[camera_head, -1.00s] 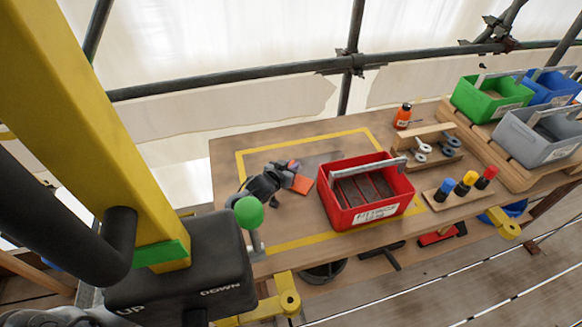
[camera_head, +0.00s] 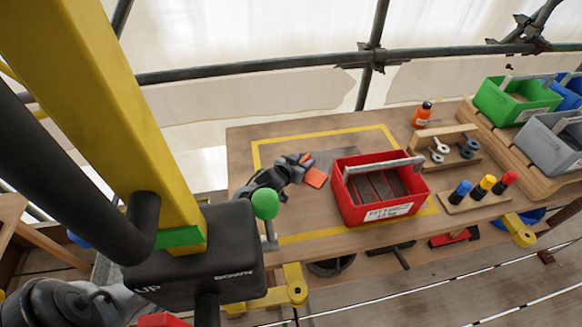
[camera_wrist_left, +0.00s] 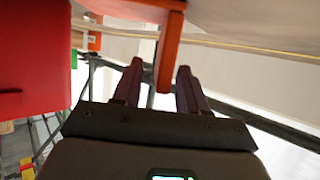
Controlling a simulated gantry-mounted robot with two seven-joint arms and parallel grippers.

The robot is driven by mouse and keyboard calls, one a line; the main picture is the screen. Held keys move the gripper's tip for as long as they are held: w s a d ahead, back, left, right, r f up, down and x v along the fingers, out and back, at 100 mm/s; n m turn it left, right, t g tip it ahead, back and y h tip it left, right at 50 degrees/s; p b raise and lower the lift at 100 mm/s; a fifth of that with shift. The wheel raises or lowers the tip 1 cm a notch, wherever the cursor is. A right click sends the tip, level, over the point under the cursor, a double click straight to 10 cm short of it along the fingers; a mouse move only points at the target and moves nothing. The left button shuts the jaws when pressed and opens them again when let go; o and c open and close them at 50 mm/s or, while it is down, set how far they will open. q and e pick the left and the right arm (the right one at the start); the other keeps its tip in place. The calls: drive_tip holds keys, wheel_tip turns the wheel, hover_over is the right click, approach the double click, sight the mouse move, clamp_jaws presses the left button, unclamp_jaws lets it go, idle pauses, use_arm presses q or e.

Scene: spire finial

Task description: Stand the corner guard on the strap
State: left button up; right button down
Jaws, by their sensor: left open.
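A small orange piece (camera_head: 316,178), which looks like the corner guard, is on the bench inside the yellow outline. My left gripper (camera_head: 305,160) is beside it, low over the bench, left of the red tote. In the left wrist view my left gripper (camera_wrist_left: 160,88) is open, and the orange piece (camera_wrist_left: 171,45) reaches in between its two fingers. A gap shows on both sides, so the fingers are apart from it. I cannot pick out the strap for certain. My right gripper is not in view.
A red tote (camera_head: 343,203) with a grey handle stands just right of the gripper. Behind and right are an orange bottle (camera_head: 423,114), a wooden rack (camera_head: 445,135), capped markers (camera_head: 484,188) and green and grey bins. A green ball (camera_head: 265,204) stands at the front left.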

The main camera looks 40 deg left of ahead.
use_arm(q)
drive_tip(key=shift+o, duration=0.6)
drive_tip(key=p+v, duration=0.2)
drive_tip(key=v, duration=0.6)
drive_tip(key=shift+s+r, duration=0.1)
drive_tip(key=shift+s, duration=0.2)
drive_tip(key=o, duration=0.5)
drive_tip(key=shift+s+r, duration=0.15)
drive_tip(key=shift+s, duration=0.25)
drive_tip(key=o, duration=0.5)
drive_tip(key=shift+c, duration=0.2)
